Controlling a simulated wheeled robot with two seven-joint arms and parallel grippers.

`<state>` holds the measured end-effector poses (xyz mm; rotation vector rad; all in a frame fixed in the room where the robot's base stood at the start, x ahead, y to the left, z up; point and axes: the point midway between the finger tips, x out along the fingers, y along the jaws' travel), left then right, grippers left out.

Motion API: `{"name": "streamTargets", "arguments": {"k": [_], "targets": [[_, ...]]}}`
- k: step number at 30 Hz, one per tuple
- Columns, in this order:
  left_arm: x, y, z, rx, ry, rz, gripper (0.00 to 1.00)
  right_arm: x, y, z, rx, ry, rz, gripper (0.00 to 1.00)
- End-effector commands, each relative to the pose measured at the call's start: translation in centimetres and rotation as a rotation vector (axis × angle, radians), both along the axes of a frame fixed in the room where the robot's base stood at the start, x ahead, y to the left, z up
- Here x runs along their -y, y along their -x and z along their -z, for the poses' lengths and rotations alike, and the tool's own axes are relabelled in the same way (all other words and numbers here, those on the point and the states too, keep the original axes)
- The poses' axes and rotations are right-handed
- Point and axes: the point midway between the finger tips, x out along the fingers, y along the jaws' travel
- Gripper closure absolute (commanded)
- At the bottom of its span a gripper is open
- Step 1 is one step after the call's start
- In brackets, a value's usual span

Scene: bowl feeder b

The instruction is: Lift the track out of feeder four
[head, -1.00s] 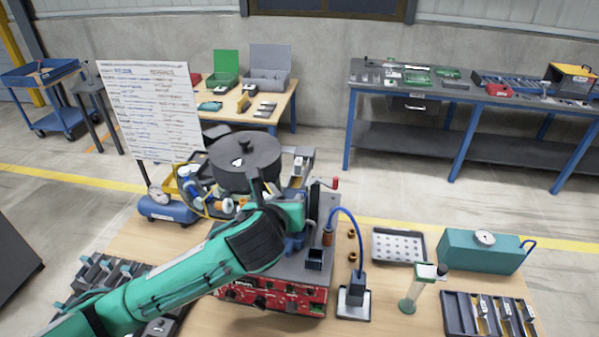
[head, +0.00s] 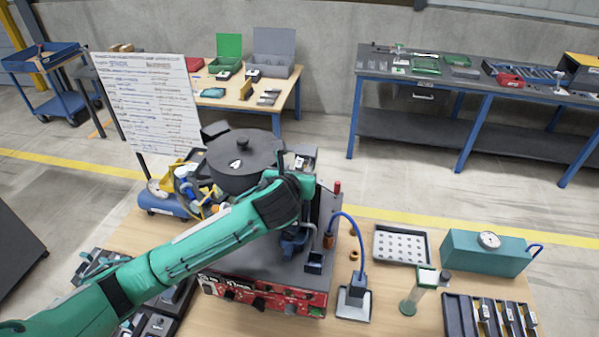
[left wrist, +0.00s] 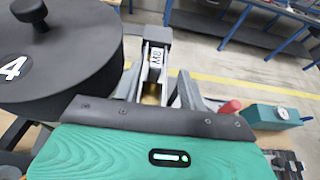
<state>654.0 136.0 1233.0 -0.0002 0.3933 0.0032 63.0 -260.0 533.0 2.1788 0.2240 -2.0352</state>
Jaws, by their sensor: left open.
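Feeder four is a dark round bowl with a knobbed lid (head: 245,152) and a white 4 label; it also shows in the left wrist view (left wrist: 60,50). The track is a grey channel (head: 301,160) at the bowl's right side. In the left wrist view the track (left wrist: 156,62) has a tag that seems to read M8 and brass-coloured parts at its near end. My left gripper (left wrist: 160,90) is open, its two fingers pointing at the track's near end, one on each side in the picture. Whether they touch it is unclear. The near end is partly hidden. My right gripper is out of view.
A red-fronted base (head: 262,296) carries the feeder. A red knob (head: 337,187) stands close right of my gripper. A blue hose (head: 352,228), a perforated tray (head: 402,245) and a teal box with a gauge (head: 485,252) stand right. A whiteboard (head: 149,105) stands left.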

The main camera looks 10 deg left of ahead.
Motion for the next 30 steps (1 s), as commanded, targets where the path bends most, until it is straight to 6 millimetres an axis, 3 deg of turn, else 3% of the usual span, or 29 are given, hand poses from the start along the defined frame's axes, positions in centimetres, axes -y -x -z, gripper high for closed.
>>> {"name": "streamTargets", "arguments": {"k": [10, 19, 29, 30], "targets": [[-0.3, -2.2, 0.5, -0.003, 0.000, -0.002, 0.58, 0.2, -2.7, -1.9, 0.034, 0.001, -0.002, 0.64], [-0.5, -5.3, 1.9, -0.002, 0.001, -0.001, 0.58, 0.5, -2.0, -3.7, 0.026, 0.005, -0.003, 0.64], [-0.6, -5.8, 2.3, 0.000, 0.001, 0.000, 0.58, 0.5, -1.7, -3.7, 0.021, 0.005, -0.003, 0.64], [-0.6, -5.8, 2.2, 0.000, 0.000, 0.000, 0.64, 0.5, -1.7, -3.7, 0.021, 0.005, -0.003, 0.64]]}}
